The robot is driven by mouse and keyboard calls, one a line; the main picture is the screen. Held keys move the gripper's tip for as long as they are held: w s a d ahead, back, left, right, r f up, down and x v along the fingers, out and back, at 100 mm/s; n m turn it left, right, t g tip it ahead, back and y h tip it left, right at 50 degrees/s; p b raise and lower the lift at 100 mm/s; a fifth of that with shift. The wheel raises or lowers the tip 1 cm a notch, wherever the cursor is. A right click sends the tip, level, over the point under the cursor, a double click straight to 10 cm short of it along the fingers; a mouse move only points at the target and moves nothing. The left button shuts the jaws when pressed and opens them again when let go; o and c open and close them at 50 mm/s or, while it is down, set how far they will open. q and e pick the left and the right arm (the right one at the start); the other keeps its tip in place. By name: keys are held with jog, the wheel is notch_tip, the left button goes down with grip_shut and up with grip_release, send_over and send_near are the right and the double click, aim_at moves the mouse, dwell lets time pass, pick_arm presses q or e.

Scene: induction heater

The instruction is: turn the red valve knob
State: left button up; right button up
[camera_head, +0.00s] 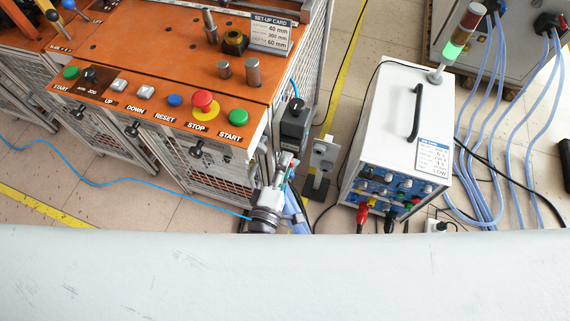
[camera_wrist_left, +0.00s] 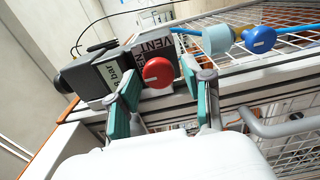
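The round red valve knob (camera_wrist_left: 158,72) shows in the left wrist view, on the front of a dark block marked "VENT". My left gripper (camera_wrist_left: 161,82) is open, with its teal-padded fingers spread, one on the left side of the knob and one on the right. I cannot tell whether either finger touches the knob. In the head view my left gripper (camera_head: 284,172) is near the right end of the orange bench, below a black unit (camera_head: 293,125). I cannot make out the red knob there. My right gripper is not in view.
A blue knob (camera_wrist_left: 259,39) and a pale blue-green knob (camera_wrist_left: 216,41) stand right of the red one, before wire mesh. The orange bench (camera_head: 150,55) has a red stop button (camera_head: 203,101). A white power unit (camera_head: 400,130) stands right, with cables beyond.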

pick_arm(q)
jog(key=shift+s, duration=0.1)
jog(key=v, duration=1.1)
jog(key=shift+s, duration=0.35)
jog(key=shift+a, duration=0.1)
